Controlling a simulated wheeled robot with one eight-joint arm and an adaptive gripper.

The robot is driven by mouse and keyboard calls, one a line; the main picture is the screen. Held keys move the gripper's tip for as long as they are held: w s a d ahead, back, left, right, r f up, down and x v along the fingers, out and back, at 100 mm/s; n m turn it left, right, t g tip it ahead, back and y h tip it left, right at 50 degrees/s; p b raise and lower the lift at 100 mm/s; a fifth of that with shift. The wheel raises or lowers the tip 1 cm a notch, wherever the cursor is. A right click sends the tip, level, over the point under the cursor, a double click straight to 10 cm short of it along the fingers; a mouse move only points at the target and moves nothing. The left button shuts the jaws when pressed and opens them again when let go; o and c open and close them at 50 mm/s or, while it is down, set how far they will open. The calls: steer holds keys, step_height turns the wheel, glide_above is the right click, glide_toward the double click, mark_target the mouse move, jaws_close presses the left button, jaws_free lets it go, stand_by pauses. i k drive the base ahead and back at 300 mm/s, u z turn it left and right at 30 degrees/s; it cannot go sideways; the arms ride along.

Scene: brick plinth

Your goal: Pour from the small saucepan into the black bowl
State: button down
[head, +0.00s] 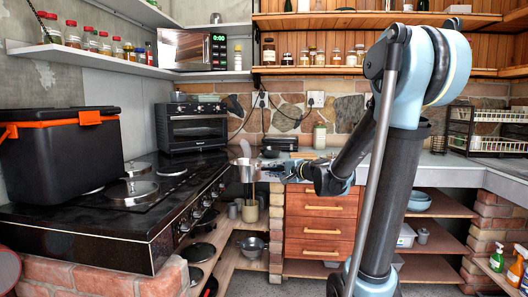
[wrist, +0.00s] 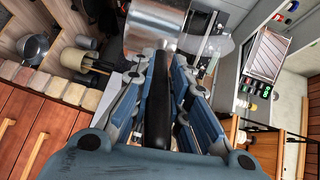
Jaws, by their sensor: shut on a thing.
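The small saucepan (head: 246,171) is a shiny metal pan held in the air in front of the counter corner, by the right end of the black stove. Its metal body (wrist: 155,28) also shows at the top of the wrist view, with its black handle (wrist: 158,110) running down between the fingers. My gripper (head: 272,172) is to the right of the pan and shut on the handle; its blue fingers (wrist: 161,75) lie on either side of it. A small dark shape (head: 270,153) on the counter behind may be the black bowl, but I cannot tell. The pan's inside is hidden.
The stove (head: 130,205) with metal lids fills the left, with a black orange-trimmed box (head: 62,148) on it. A toaster oven (head: 192,126) stands behind. Below the pan are a utensil holder (head: 250,211) and a pot (head: 251,246) on shelves. Wooden drawers (head: 320,228) stand right of these.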

mark_target(268, 152)
steer(key=z, duration=0.05)
steer(key=i, duration=1.15)
